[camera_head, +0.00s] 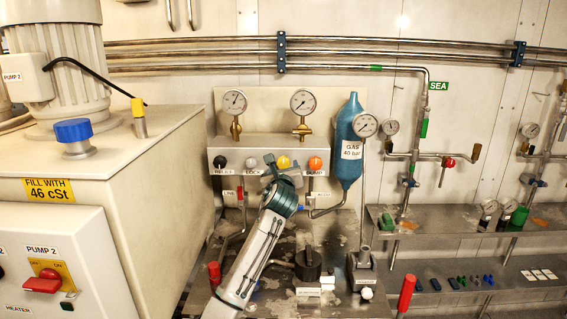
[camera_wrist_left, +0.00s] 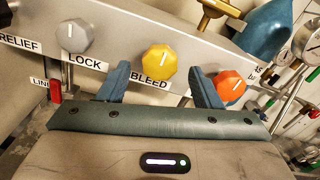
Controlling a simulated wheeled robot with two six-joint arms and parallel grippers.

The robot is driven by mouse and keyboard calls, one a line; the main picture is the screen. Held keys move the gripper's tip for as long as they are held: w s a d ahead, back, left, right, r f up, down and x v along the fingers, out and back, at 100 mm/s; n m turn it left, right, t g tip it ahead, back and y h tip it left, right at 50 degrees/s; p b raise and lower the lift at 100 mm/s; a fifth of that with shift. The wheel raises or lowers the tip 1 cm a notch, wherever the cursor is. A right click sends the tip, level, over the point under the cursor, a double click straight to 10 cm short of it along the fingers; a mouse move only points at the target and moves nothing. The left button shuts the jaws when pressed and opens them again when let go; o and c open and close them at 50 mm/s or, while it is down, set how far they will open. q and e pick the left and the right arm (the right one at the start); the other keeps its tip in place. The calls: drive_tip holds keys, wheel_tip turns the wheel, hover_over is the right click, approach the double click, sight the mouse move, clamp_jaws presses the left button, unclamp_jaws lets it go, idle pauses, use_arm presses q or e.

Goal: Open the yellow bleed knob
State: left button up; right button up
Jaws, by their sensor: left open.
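The yellow bleed knob (camera_head: 284,162) sits on the front of the grey valve panel, between the grey lock knob (camera_head: 252,162) and the orange knob (camera_head: 315,163). In the left wrist view the yellow knob (camera_wrist_left: 159,60) shows a white pointer line, with the BLEED label below it. My left gripper (camera_head: 273,164) is in front of the panel. Its two fingers (camera_wrist_left: 160,86) are spread and empty, one on each side of the yellow knob's lower part in the picture. Whether they touch it I cannot tell. My right gripper is not in view.
A black relief knob (camera_head: 220,161) is at the panel's left end. Gauges (camera_head: 303,102) stand above the panel, and a blue gas bottle (camera_head: 349,130) stands at its right. The large pump cabinet (camera_head: 170,165) rises on the left. Red-handled levers (camera_head: 406,292) stick up in front.

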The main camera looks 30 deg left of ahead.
sight(283, 165)
use_arm(q)
drive_tip(key=x, duration=0.3)
drive_tip(key=shift+a, duration=0.1)
drive_tip(key=shift+w, duration=0.15)
drive_tip(key=shift+w+a, duration=0.1)
drive_tip(key=shift+f, duration=0.1)
drive_tip(key=shift+c, duration=0.9)
drive_tip(key=c, duration=0.7)
drive_tip(key=shift+c, duration=0.6)
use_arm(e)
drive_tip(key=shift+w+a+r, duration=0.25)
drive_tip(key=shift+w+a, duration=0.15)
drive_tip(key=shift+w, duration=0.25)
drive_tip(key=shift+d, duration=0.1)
